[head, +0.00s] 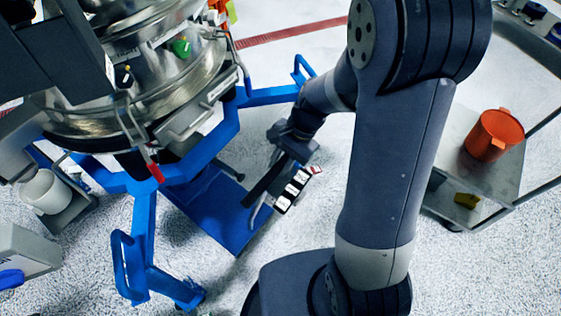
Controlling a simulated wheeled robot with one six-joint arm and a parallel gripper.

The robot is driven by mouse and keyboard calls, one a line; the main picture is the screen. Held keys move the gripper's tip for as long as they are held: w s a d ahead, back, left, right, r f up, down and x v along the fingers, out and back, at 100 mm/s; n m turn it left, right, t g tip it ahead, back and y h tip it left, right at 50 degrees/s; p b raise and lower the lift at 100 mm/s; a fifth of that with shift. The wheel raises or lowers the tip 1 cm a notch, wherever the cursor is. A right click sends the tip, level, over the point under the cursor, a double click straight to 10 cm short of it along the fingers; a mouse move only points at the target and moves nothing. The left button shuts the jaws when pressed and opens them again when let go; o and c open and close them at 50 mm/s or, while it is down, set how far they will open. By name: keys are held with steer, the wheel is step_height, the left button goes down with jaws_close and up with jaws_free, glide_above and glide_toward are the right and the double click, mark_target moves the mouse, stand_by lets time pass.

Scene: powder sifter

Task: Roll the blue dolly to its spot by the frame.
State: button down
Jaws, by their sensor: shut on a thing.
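The blue dolly (228,222) is a low, flat blue platform on the floor, partly under the blue frame (205,150) of the steel sifter. Its far part is hidden beneath the frame and sifter. My gripper (264,194) is low at the dolly's right edge, shut on what looks like the dolly's thin grey handle. The grip itself is small and partly hidden by the gripper. The blue frame spreads angled legs around the sifter, with upturned ends at upper right and lower left.
The steel sifter (150,60) stands at upper left. A white bucket (46,191) is at the left. A grey cart (448,140) at the right carries an orange pot (491,135); a yellow piece (467,200) lies lower. Speckled floor is clear below the dolly. A red floor line (290,33) runs behind.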

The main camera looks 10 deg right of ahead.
steer(key=shift+w+a+p, duration=0.35)
steer(key=shift+w+a, duration=0.8)
steer(key=c, duration=1.1)
jaws_free()
steer(key=v, duration=1.2)
steer(key=shift+s, duration=0.1)
steer(key=x, duration=1.2)
